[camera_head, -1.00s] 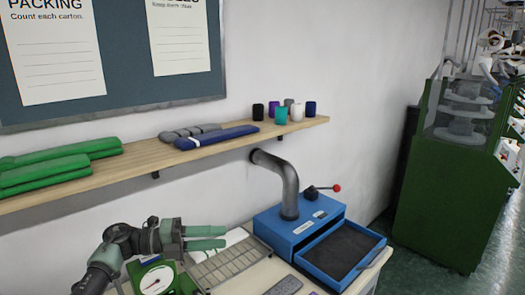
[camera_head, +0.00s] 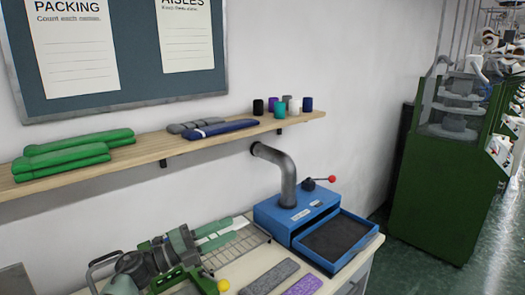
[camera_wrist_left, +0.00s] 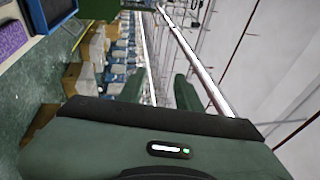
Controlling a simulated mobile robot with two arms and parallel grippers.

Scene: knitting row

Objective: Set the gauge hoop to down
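A green gauge unit (camera_head: 203,281) with a yellow knob (camera_head: 222,285) sits at the bottom edge of the head view, largely hidden behind my left arm; its dial does not show. A grey curved bar (camera_head: 92,268) stands up left of my wrist; I cannot tell whether it is the gauge hoop. My left gripper (camera_head: 220,234) is beyond the unit, above the bench, pointing right. In the left wrist view its two green fingers (camera_wrist_left: 158,90) are apart with nothing between them. My right gripper is out of view.
A blue box (camera_head: 295,212) with an open drawer (camera_head: 337,238) and red-knobbed lever stands to the right. Grey (camera_head: 270,277) and purple (camera_head: 303,285) swatches lie in front. A shelf (camera_head: 150,150) with green rolls and yarn cones runs above the arm. A green machine stands farther right.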

